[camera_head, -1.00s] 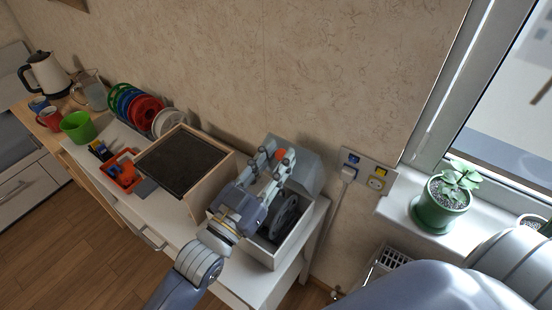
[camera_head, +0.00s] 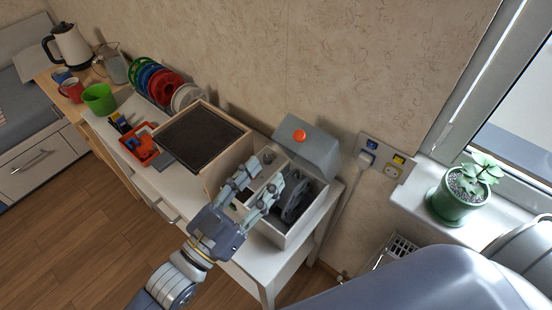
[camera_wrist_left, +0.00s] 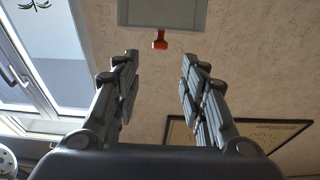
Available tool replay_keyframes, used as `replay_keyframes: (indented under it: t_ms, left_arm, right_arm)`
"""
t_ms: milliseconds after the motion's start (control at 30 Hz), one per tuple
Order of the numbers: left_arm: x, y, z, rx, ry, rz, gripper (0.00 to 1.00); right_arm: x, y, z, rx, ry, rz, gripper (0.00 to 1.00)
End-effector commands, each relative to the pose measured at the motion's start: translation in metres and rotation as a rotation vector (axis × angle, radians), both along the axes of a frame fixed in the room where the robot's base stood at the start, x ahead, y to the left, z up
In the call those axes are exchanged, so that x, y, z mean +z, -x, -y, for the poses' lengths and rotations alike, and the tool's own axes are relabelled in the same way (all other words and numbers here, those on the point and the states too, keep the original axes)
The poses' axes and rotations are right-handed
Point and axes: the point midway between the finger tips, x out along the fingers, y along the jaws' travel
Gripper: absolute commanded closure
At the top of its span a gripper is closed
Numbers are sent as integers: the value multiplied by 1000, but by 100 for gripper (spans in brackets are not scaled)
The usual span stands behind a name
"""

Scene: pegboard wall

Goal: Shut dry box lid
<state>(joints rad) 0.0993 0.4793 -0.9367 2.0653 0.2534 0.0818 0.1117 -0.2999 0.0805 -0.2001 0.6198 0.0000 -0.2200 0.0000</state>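The dry box (camera_head: 272,236) is a white open-topped box at the right end of the white table, with a dark spool (camera_head: 293,203) inside. Its grey lid (camera_head: 318,151) stands raised at the back, tilted up, with an orange-red knob (camera_head: 300,136) on it. In the left wrist view the lid (camera_wrist_left: 163,13) shows at the top, with the red knob (camera_wrist_left: 160,40) below it, ahead of the fingers. My left gripper (camera_head: 276,171) is open and empty, over the box's left side and short of the lid. It hides part of the box. My right gripper is out of view.
A wooden box with a dark top (camera_head: 205,138) stands just left of the dry box. Coloured spools (camera_head: 163,88), an orange tray (camera_head: 140,142) and a green cup (camera_head: 99,98) are farther left. A wall socket (camera_head: 383,160) and potted plant (camera_head: 462,194) are at right.

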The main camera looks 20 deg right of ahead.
Motion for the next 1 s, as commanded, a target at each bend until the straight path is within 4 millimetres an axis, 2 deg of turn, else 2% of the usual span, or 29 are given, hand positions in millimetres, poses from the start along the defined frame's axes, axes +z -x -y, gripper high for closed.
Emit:
replay_keyframes:
  t_ms: [133,433,467,633,667,767,833,967,1000]
  left_arm:
    - [-3,6,-11,0,-1,-1,61]
    - [-3,8,-13,0,1,1,61]
    - [-3,8,-13,0,1,1,61]
    - [-12,0,-16,34,-33,-29,61]
    - [-16,-4,-18,52,-49,-43,61]
    - [-40,-21,-29,137,-136,-119,61]
    - [-65,-34,-45,214,-218,-199,61]
    - [-119,-47,-88,354,-374,-377,61]
    - [-137,-47,-104,395,-423,-437,61]
  right_arm:
    - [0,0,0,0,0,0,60]
    - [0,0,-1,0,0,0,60]
    - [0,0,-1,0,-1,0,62]
    - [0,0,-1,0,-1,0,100]
    - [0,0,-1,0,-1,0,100]
    - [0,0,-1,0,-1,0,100]
    - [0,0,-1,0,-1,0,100]
    - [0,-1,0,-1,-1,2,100]
    - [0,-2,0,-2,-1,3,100]
